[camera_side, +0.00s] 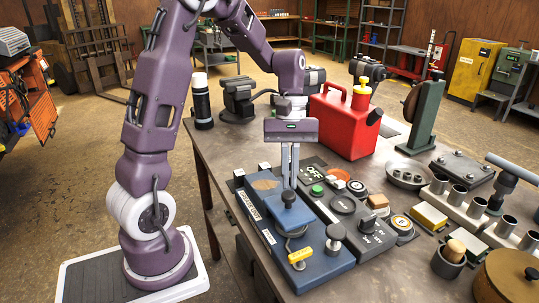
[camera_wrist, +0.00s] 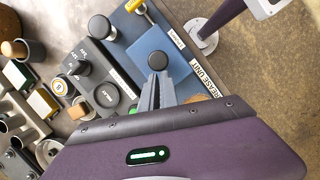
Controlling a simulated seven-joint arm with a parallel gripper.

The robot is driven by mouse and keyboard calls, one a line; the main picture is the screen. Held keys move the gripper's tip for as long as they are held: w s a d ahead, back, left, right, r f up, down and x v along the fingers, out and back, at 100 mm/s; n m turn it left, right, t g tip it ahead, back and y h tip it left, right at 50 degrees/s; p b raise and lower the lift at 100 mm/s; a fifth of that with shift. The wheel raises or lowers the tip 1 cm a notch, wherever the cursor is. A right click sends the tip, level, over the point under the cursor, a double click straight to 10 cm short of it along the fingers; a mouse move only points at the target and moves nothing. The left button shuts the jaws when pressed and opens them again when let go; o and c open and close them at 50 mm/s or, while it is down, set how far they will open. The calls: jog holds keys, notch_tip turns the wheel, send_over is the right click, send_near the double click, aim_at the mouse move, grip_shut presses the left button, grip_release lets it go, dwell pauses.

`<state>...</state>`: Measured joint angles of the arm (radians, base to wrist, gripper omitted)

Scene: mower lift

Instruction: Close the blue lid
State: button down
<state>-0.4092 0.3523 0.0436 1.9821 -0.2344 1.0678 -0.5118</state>
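The blue lid (camera_side: 287,213) is a flat blue plate with a dark round knob on top, on the blue grease unit (camera_side: 258,221). In the wrist view the lid (camera_wrist: 148,46) is a lighter blue square, with its knob (camera_wrist: 157,61) just beyond my fingertips. My gripper (camera_side: 290,186) points down, its two fingers close together, with the tips right by the knob; whether they touch it is unclear. In the wrist view my gripper (camera_wrist: 158,76) covers part of the lid. A round grey part (camera_side: 296,232) shows beside the lid's near edge.
A yellow-tagged part (camera_side: 300,256) and a dark knob (camera_side: 336,231) stand on the unit's near end. A control panel with an OFF label (camera_side: 314,171) and several buttons lies to the right. A red can (camera_side: 345,122) stands behind. The bench is crowded on the right.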

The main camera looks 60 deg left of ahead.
jog(key=w+a, duration=0.2)
jog(key=a, duration=0.2)
notch_tip(320, 180, up, 14)
jog(key=m+t+y, duration=0.2)
jog(key=m, duration=0.3)
send_over(281, 207)
jog(key=s+d+f+m+t, duration=0.2)
jog(key=s+d+m, duration=0.1)
jog(key=s, duration=0.3)
jog(key=s+d+f+m+t+y, duration=0.1)
jog(key=s+d+f+m+t, duration=0.1)
jog(key=s, duration=0.4)
jog(key=d+m+t, duration=0.1)
jog(key=m, duration=0.1)
jog(key=shift+d+m, duration=0.3)
